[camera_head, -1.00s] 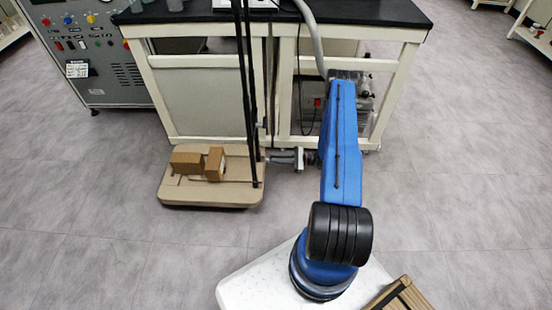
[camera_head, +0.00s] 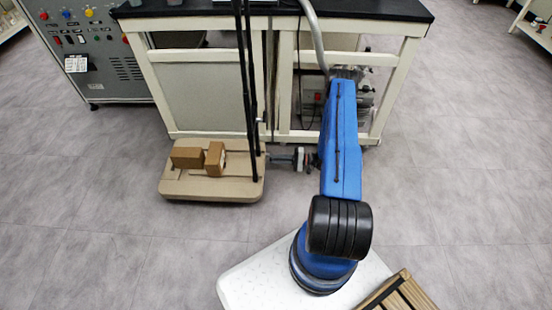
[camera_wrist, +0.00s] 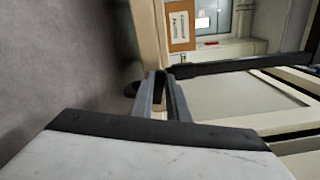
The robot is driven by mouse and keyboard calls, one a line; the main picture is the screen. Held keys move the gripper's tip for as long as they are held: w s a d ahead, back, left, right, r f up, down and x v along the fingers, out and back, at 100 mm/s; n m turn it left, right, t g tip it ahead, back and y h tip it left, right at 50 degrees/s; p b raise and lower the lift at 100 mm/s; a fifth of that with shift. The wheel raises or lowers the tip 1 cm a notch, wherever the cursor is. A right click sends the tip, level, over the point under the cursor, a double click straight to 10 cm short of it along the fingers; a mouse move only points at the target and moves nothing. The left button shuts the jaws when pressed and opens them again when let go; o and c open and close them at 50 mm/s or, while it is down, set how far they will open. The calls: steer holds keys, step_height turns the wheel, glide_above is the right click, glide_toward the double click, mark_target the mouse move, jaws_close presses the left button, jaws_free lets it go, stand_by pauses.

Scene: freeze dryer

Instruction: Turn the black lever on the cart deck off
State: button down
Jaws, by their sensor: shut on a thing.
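The cart (camera_head: 185,190) has a flat beige deck and tall black handle posts, and stands in front of the bench. My gripper (camera_head: 275,158) reaches in from the right at the deck's right edge. In the wrist view its two grey fingers (camera_wrist: 160,80) are close together at the deck's edge, around a small dark piece that appears to be the black lever (camera_wrist: 160,90). Most of the lever is hidden between the fingers, and its angle cannot be told. In the head view the lever is too small to make out.
Two brown boxes (camera_head: 187,157) (camera_head: 215,158) lie on the deck. A black post (camera_wrist: 235,66) rises close past the fingertips. The bench (camera_head: 402,80) with its cream frame stands behind. A grey control cabinet (camera_head: 110,65) is at the left. The floor in front and at right is clear.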

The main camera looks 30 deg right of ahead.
steer(key=shift+s+f+n, duration=0.1)
steer(key=shift+f+n, duration=0.15)
steer(key=shift+n, duration=0.5)
steer(key=shift+f+n, duration=0.25)
steer(key=shift+n, duration=0.5)
steer(key=shift+a, duration=0.1)
steer(key=c, duration=1.7)
jaws_free()
steer(key=shift+f, duration=0.1)
steer(key=v, duration=1.7)
steer(key=shift+s, duration=0.15)
steer(key=shift+d, duration=0.25)
